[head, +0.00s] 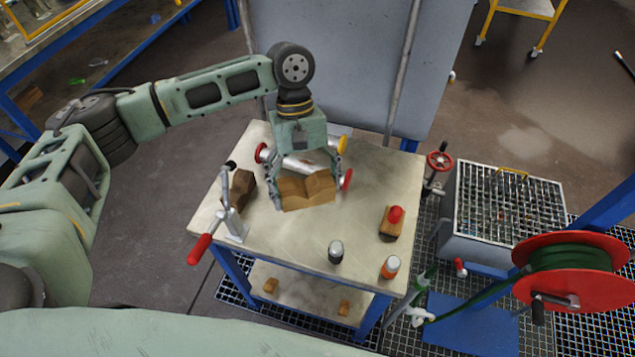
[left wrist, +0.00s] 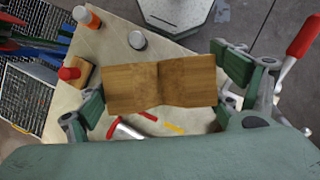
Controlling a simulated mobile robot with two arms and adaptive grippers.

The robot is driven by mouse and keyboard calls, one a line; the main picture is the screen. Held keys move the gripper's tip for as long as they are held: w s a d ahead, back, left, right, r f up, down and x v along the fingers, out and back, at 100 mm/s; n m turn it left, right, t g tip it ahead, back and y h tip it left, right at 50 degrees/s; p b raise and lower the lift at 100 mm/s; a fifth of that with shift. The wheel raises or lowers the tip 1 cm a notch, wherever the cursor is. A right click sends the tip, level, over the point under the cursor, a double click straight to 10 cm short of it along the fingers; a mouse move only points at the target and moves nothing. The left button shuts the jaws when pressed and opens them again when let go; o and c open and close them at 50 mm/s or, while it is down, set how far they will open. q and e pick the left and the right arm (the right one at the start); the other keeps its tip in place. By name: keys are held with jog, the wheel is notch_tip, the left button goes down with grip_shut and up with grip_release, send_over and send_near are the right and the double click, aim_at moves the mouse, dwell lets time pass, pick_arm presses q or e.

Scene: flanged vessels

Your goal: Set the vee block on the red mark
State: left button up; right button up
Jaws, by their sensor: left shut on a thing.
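The wooden vee block (head: 307,191) is between the fingers of my left gripper (head: 309,187), which is shut on it. In the left wrist view the block (left wrist: 135,82) spans the two green fingers, with its notch near the middle. It is above the workbench (head: 300,238); the height of the gap is unclear. A red strip (left wrist: 147,116), which looks like the red mark, shows on the bench just past the block's lower edge in the left wrist view. I cannot make it out in the head view. My right gripper is not in view.
A silver vessel (head: 303,163) with red end flanges lies behind the block. A darker wooden block (head: 241,187) and a red-handled clamp (head: 234,221) stand left. A red-topped wooden piece (head: 391,222), a grey-capped item (head: 336,252) and an orange one (head: 390,267) stand right and front.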

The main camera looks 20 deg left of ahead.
pick_arm(q)
jog(key=w+a+f+n+t+p, duration=0.1)
jog(key=w+f+n, duration=0.1)
jog(key=f+n, duration=0.2)
jog(key=w+f+n+t+h+p, duration=0.1)
jog(key=f+n, duration=0.2)
jog(key=f, duration=0.2)
jog(key=w+a+f+n+t+h+p, duration=0.1)
jog(key=w+f+n+p, duration=0.1)
jog(key=f+n, duration=0.2)
jog(key=shift+w+a+f+n+t, duration=0.15)
jog(key=shift+f+t, duration=0.05)
jog(key=shift+f, duration=0.15)
jog(key=shift+w+a+f+n+t, duration=0.15)
jog(key=shift+f+t, duration=0.05)
jog(key=shift+f, duration=0.15)
jog(key=shift+f+b, duration=0.3)
jog(key=shift+f, duration=0.85)
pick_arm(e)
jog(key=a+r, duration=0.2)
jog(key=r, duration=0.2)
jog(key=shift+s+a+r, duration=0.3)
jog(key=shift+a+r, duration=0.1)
pick_arm(q)
jog(key=shift+f, duration=0.35)
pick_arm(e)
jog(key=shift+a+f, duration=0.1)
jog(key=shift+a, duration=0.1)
